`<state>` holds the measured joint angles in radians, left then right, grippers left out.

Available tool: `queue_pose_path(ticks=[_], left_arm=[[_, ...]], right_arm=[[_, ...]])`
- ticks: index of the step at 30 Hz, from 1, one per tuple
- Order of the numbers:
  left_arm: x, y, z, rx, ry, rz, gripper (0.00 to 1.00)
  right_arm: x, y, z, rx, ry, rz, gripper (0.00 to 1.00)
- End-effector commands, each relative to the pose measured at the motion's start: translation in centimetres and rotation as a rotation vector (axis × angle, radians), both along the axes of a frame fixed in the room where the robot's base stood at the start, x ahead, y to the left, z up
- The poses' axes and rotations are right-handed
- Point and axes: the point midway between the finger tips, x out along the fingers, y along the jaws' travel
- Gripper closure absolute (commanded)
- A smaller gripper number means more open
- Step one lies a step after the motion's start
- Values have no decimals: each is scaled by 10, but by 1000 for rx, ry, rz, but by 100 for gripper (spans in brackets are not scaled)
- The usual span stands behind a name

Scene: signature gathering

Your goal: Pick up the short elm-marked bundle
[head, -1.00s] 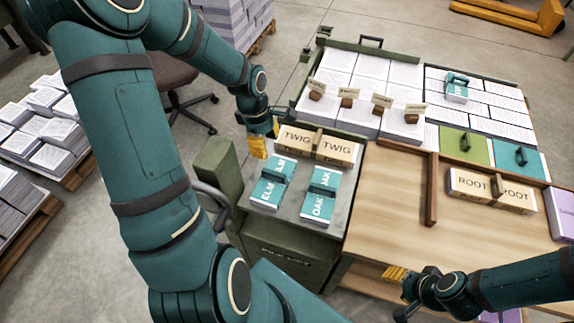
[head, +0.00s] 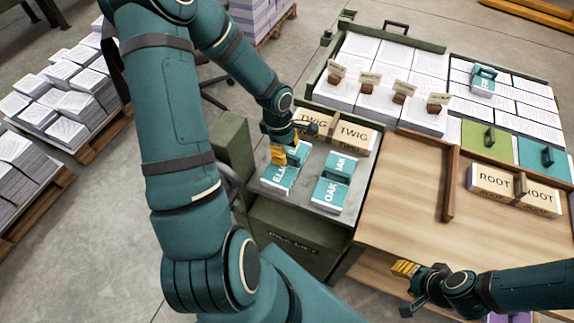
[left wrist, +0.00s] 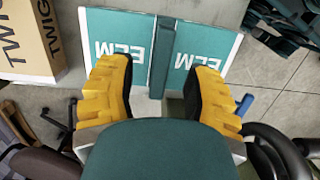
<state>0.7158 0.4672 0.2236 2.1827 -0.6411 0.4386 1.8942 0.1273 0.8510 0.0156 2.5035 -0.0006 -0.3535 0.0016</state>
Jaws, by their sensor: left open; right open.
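The teal elm-marked bundle (head: 279,179) lies on the grey top of a green cabinet, left of the oak-marked bundle (head: 330,192). It also shows in the left wrist view (left wrist: 122,40), with ELM on both halves and a raised teal strip (left wrist: 163,50) between them. My left gripper (head: 287,157) is open over the far part of the bundle and hides some of it. In the left wrist view its yellow fingers (left wrist: 158,78) stand apart on either side of the strip, not closed on it. My right gripper (head: 405,270) is open and empty near the wooden table's front edge.
Tan TWIG packs (head: 352,136) sit just behind the elm and oak bundles. ROOT packs (head: 492,180) stand on the wooden table (head: 410,200) beyond a wooden divider. Paper stacks with small signs (head: 378,85) fill the back. The table's middle is clear.

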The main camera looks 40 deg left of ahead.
Motion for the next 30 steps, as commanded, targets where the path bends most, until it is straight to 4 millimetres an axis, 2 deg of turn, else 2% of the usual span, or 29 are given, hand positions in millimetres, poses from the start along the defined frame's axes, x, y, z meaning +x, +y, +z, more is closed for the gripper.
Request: queue_pose_path(ticks=[1,5,13,14,18,19,30], left_arm=[[-1,-2,-11,-3,3,-2,50],[0,-4,-22,-2,2,1,50],[0,-4,-24,0,0,1,50],[0,-4,-24,0,0,1,47],[0,-4,-24,0,0,1,96],[0,-4,-24,0,0,1,100],[0,-4,-24,-1,1,1,100]], right_arm=[[1,0,-5,0,-2,-1,53],[2,0,-9,0,-4,-1,53],[2,0,-8,-1,-5,-2,53],[2,0,-8,-1,-5,-2,53],[2,0,-8,-1,-5,-2,53],[2,0,-8,-1,-5,-2,53],[2,0,-8,0,-4,-1,53]])
